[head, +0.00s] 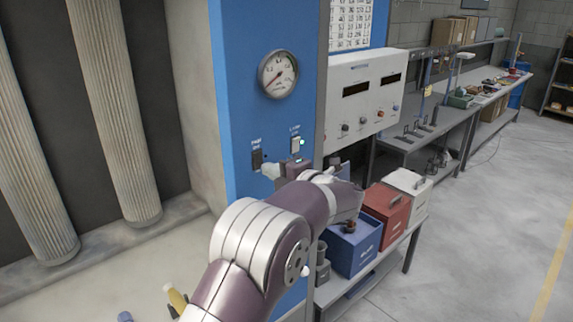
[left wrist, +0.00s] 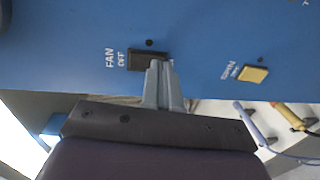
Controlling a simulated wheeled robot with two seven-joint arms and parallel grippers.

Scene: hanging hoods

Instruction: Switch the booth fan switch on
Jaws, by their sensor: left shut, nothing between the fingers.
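The booth fan switch is a dark rocker on the blue panel, marked FAN OFF in the left wrist view (left wrist: 146,60). It appears to be the dark switch in the head view (head: 257,159). A small dark indicator (left wrist: 149,43) beside it is unlit. My left gripper (head: 270,171) is shut and empty, just below and to the right of the switch. In the left wrist view its closed fingertips (left wrist: 159,66) overlap the switch's edge; I cannot tell whether they touch. My right gripper is not in view.
The left wrist view shows a yellowish switch (left wrist: 254,74). A round gauge (head: 278,74) is above. Blue (head: 352,246) and red (head: 387,209) boxes stand on the lower right shelf.

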